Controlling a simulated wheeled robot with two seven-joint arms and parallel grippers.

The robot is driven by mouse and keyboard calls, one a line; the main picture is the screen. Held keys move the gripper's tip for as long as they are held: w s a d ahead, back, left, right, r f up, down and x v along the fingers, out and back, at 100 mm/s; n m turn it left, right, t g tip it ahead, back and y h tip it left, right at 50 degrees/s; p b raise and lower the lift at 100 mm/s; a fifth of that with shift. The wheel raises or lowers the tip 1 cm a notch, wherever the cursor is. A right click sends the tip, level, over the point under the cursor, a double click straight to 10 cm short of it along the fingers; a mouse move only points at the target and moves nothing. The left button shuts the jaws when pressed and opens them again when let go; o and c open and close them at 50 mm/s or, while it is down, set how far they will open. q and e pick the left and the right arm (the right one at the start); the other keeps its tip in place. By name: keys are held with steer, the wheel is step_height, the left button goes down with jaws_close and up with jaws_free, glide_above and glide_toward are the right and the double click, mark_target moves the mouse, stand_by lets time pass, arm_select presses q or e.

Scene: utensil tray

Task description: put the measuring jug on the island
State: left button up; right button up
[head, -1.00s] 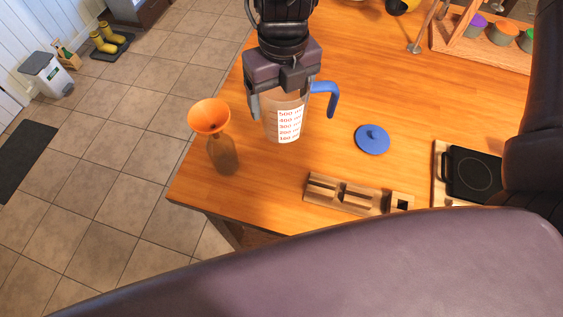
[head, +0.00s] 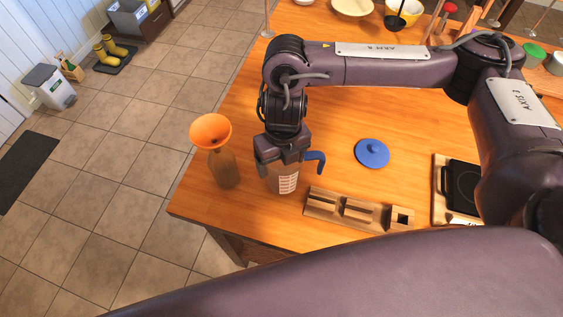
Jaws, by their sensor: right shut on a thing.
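The clear measuring jug (head: 286,183), with a white scale label and a blue handle, is upright between the bottle with the funnel and the wooden block. My right gripper (head: 283,163) reaches down from above and is shut on the jug's upper part, hiding its rim. The jug's base appears at or just above the wooden top of the island (head: 335,125); I cannot tell whether it touches. My left gripper is not in view.
A bottle with an orange funnel (head: 210,131) stands close left of the jug. A slotted wooden block (head: 345,208) lies just right. A blue lid (head: 372,153) and a black hotplate (head: 463,186) are farther right. The island's left edge is near.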

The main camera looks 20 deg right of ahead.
steer(key=shift+f, duration=0.65)
steer(key=shift+f, duration=0.2)
steer(key=o, duration=1.1)
steer(key=shift+c, duration=0.2)
steer(key=shift+r, duration=0.1)
step_height(320, 180, up, 12)
steer(key=shift+d+b, duration=0.25)
steer(key=shift+b, duration=0.05)
steer(key=shift+r, duration=0.1)
